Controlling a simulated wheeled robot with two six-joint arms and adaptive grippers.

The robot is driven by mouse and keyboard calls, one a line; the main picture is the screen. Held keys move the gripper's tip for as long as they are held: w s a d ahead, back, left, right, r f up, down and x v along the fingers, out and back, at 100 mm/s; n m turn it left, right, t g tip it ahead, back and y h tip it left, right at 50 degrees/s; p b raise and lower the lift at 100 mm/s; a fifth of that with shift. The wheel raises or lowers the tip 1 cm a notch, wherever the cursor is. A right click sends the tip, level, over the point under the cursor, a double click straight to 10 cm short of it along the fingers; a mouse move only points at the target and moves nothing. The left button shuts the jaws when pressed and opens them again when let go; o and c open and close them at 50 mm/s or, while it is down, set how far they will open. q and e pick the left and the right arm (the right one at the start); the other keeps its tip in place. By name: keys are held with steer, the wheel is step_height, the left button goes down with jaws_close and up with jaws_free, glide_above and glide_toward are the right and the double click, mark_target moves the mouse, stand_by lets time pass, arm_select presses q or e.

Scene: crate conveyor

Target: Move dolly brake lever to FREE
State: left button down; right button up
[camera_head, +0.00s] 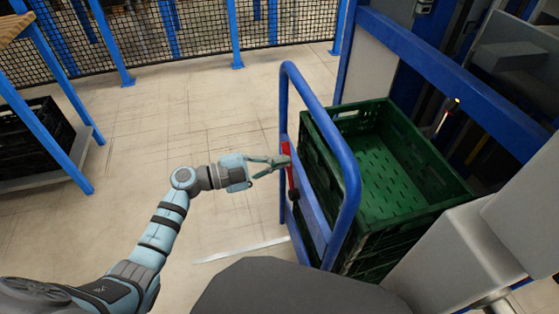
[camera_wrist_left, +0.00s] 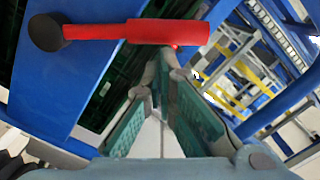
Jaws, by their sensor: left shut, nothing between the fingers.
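The dolly (camera_head: 351,190) has a blue tubular handle frame and carries green crates. Its red brake lever (camera_head: 289,172) is on the frame's near side panel and stands roughly upright from a dark pivot (camera_head: 294,194). In the left wrist view the red lever (camera_wrist_left: 140,32) lies across the upper part, with its round dark pivot (camera_wrist_left: 46,31) at left. My left gripper (camera_head: 285,161) is shut and empty, its tips at the lever's upper end. In the left wrist view the fingertips (camera_wrist_left: 168,70) are just below the lever's free end; contact cannot be told. No FREE marking is readable.
An open green crate (camera_head: 458,190) tops the dolly's stack. Blue machine framing (camera_head: 455,80) stands close on the right. A shelf with a black crate (camera_head: 35,135) is at left. The floor (camera_head: 150,140) between is clear, bounded by a mesh fence (camera_head: 185,30).

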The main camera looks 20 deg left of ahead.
arm_select(q)
steer(key=w+a+f+n, duration=0.3)
steer(key=w+n, duration=0.1)
steer(key=n, duration=0.2)
steer(key=shift+w+f+g+p, duration=0.3)
steer(key=shift+w+p, duration=0.05)
arm_select(e)
steer(key=shift+w+a+r, duration=0.1)
steer(key=shift+a+r, duration=0.3)
steer(key=shift+a, duration=0.25)
arm_select(q)
steer(key=shift+n, duration=0.3)
arm_select(e)
steer(key=shift+d, duration=0.1)
steer(key=shift+r, duration=0.15)
arm_select(q)
steer(key=s+a+r+p, duration=0.4)
steer(key=s+a+p, duration=0.2)
steer(key=s+a, duration=0.1)
steer(key=shift+a, duration=0.6)
arm_select(e)
step_height(320, 180, up, 6)
steer(key=s+a, duration=0.1)
steer(key=a, duration=0.1)
steer(key=shift+s+f+m+y, duration=0.25)
steer(key=shift+s+m+y, duration=0.05)
steer(key=shift+s, duration=0.1)
